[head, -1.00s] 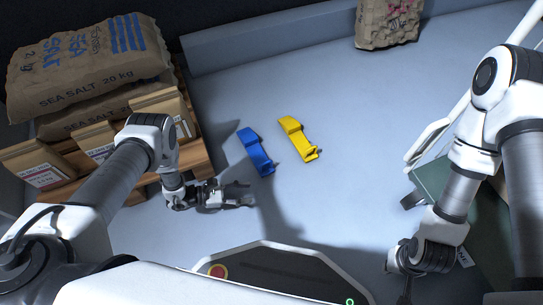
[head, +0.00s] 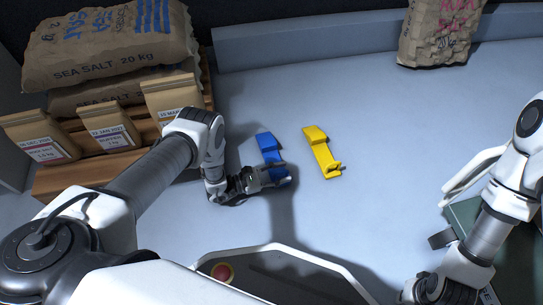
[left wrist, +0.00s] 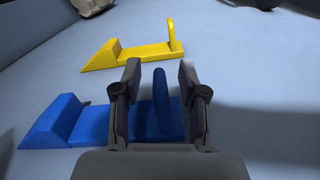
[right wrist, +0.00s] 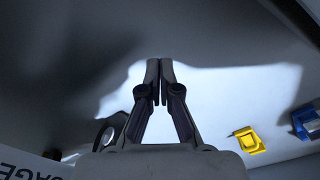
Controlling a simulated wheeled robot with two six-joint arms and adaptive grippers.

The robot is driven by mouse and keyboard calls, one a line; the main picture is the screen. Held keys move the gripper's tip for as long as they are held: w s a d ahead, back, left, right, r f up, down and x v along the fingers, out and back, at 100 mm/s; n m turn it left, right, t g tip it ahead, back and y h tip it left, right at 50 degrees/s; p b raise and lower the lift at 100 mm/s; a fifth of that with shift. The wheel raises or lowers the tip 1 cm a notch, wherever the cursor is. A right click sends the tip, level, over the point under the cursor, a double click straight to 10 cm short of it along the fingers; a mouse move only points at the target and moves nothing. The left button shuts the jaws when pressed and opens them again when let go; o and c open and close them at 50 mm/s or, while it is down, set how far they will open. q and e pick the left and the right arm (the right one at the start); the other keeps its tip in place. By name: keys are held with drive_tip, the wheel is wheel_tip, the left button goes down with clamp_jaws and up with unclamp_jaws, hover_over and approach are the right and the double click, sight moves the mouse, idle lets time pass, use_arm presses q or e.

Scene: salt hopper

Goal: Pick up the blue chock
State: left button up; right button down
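The blue chock (head: 267,143) lies on the pale floor, left of the yellow chock. Its wedge end points away from me in the head view. My left gripper (head: 276,178) is low at the chock's near end and hides part of it. In the left wrist view my left gripper (left wrist: 160,85) is open, with its fingers on either side of the upright handle of the blue chock (left wrist: 90,127). A gap shows beside the handle. In the right wrist view my right gripper (right wrist: 160,68) is shut and empty. The blue chock (right wrist: 306,122) shows there at the right edge.
A yellow chock (head: 322,153) lies close on the right. A pallet (head: 70,180) with paper packets and salt sacks (head: 110,45) stands at left. Another sack (head: 440,32) is at the back right. Floor beyond the chocks is clear.

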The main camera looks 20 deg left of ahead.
use_arm(q)
clamp_jaws()
